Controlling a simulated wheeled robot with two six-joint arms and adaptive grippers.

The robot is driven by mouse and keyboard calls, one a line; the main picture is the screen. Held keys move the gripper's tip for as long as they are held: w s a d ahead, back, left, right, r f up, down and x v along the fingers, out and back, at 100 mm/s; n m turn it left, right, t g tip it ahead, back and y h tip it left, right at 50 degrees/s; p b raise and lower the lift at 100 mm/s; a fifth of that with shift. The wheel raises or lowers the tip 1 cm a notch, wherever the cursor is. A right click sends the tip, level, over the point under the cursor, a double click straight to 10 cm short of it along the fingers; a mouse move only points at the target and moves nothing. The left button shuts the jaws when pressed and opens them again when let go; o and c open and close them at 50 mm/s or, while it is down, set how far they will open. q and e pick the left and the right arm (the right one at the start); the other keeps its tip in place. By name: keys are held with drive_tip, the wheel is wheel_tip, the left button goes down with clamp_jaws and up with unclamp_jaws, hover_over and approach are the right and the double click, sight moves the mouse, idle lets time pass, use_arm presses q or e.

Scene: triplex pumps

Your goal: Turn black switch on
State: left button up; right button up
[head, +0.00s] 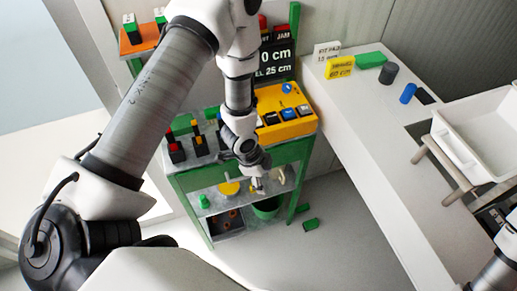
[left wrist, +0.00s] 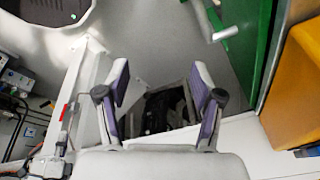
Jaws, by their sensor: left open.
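A yellow control box (head: 267,97) sits on the green rack, with a row of small switches on its sloped face. The leftmost, a dark switch (head: 270,118), looks black; its position is too small to read. My left gripper (head: 258,186) hangs in front of the rack, below and left of the box, apart from the switches. In the left wrist view its two fingers (left wrist: 160,88) are spread with nothing between them. The yellow box (left wrist: 295,75) shows at the right edge there, outside the fingers. My right gripper is out of view.
Small black boxes with red buttons (head: 176,153) stand left of my left wrist. The green rack's lower shelf (head: 218,194) holds a yellow round item. A white counter (head: 365,155) runs along the right with a white tub (head: 470,160). Green pieces (head: 310,224) lie on the floor.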

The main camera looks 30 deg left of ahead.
use_arm(q)
drive_tip(key=s+f+n, duration=0.2)
drive_tip(key=s+f+n+b, duration=0.1)
drive_tip(key=shift+s+d, duration=0.25)
drive_tip(key=shift+s, duration=0.15)
drive_tip(key=shift+f, duration=0.1)
